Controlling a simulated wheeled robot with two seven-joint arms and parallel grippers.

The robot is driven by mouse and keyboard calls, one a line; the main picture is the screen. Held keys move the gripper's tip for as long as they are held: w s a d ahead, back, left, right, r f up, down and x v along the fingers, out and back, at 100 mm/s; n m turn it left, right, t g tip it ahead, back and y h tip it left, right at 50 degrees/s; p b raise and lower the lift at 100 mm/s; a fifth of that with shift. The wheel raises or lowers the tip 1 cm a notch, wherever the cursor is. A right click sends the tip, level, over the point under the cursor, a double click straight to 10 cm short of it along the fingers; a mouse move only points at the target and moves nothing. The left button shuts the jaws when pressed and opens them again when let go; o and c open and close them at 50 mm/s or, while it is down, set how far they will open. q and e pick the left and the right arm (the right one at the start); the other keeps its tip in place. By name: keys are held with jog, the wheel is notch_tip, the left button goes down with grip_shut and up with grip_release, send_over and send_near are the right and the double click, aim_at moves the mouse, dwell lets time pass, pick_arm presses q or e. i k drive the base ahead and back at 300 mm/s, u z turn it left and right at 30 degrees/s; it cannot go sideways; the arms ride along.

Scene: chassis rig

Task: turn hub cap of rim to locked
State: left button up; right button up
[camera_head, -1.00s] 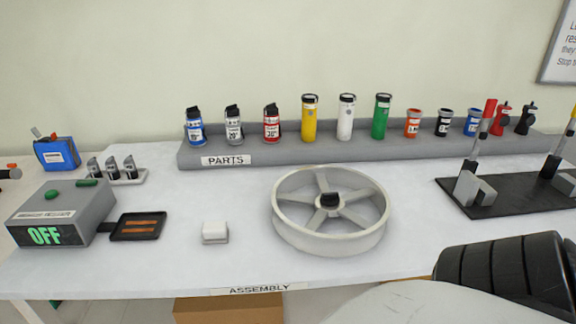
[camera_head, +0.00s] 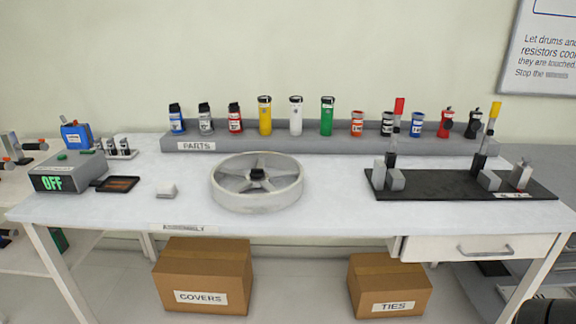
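The rim (camera_head: 229,201) is a pale grey spoked wheel lying flat on the white table, left of the middle in the head view. Its hub cap (camera_head: 257,174) is a small black knob at the centre of the spokes. The cap is too small in the view to tell its turn position. Neither of my grippers shows, and nothing touches the rim.
A grey parts rack (camera_head: 350,142) with several bottles and cans runs along the back. A black plate with clamps (camera_head: 455,188) is at right. A box reading OFF (camera_head: 68,176) and a small white block (camera_head: 166,191) are at left. Cartons (camera_head: 204,273) stand underneath.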

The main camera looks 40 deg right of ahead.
aim_at(254, 174)
jog(key=z, duration=1.35)
jog(key=i, duration=0.15)
jog(key=z, duration=0.1)
